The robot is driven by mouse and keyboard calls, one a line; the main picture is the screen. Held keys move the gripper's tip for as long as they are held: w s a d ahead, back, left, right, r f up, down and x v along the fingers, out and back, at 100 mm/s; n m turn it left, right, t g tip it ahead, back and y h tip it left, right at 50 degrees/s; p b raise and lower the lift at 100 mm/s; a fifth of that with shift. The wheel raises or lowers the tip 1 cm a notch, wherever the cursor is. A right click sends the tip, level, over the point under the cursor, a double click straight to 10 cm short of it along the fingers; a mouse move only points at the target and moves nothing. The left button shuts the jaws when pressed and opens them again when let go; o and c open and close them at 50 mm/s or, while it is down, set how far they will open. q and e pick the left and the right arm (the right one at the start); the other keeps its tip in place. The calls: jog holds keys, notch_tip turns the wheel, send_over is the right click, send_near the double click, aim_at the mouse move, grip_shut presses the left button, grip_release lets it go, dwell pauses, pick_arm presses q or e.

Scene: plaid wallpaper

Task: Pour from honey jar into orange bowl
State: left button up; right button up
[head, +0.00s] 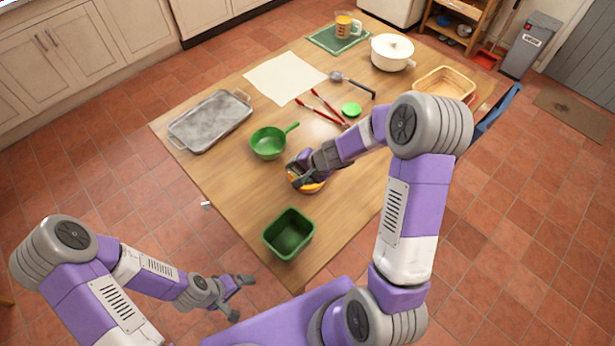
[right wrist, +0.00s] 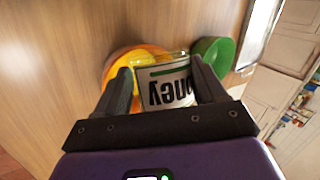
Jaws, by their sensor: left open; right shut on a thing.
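The honey jar (right wrist: 165,86) has a white label with a green stripe, and its lettering is upside down in the right wrist view. My right gripper (right wrist: 165,88) is shut on it; it also shows in the head view (head: 298,176). The jar is tipped over the orange bowl (right wrist: 118,65), with amber colour at its glass end. The bowl (head: 314,188) is partly hidden under my right gripper in the head view. I cannot tell how much honey is in the bowl. My left gripper (head: 243,296) is open and empty, off the table's near edge.
A green pan (head: 267,143) stands close to the bowl, and a green square dish (head: 289,234) is nearer me. A grey tray (head: 211,121), red tongs (head: 325,108), a ladle (head: 352,84), a white pot (head: 392,52) and a basket (head: 444,84) lie farther off.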

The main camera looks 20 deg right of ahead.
aim_at(287, 173)
jog(key=b, duration=0.1)
jog(key=f+b, duration=0.1)
jog(key=shift+s+a+h+b, duration=0.1)
jog(key=shift+a+h+b, duration=0.1)
jog(key=shift+h+b, duration=0.15)
jog(key=shift+a+r+n+t+h+b, duration=0.2)
jog(key=shift+n+t+h+b, duration=0.2)
jog(key=shift+h+b, duration=0.2)
jog(key=f+h+b, duration=0.1)
jog(key=b, duration=0.1)
jog(key=shift+s+n+t+h+b, duration=0.15)
jog(key=shift+n+t+h+b, duration=0.15)
jog(key=shift+n+t+h, duration=0.1)
jog(key=shift+a+r+n+t+h, duration=0.3)
jog(key=shift+r+h, duration=0.1)
jog(key=shift+h, duration=0.25)
jog(key=shift+s+a+f+n+t+h+b, duration=0.3)
jog(key=shift+a+f+t+h+b, duration=0.25)
jog(key=shift+h+b, duration=0.2)
jog(key=shift+s+a+r+n+t+h+b, duration=0.2)
jog(key=shift+a+r+n+t+h, duration=0.3)
jog(key=shift+a+r+t+h, duration=0.4)
jog(key=shift+s+a+r+n+t+h+b, duration=0.1)
jog(key=shift+s+a+r+n+t+h, duration=0.1)
jog(key=shift+a+r+n+t+h, duration=0.65)
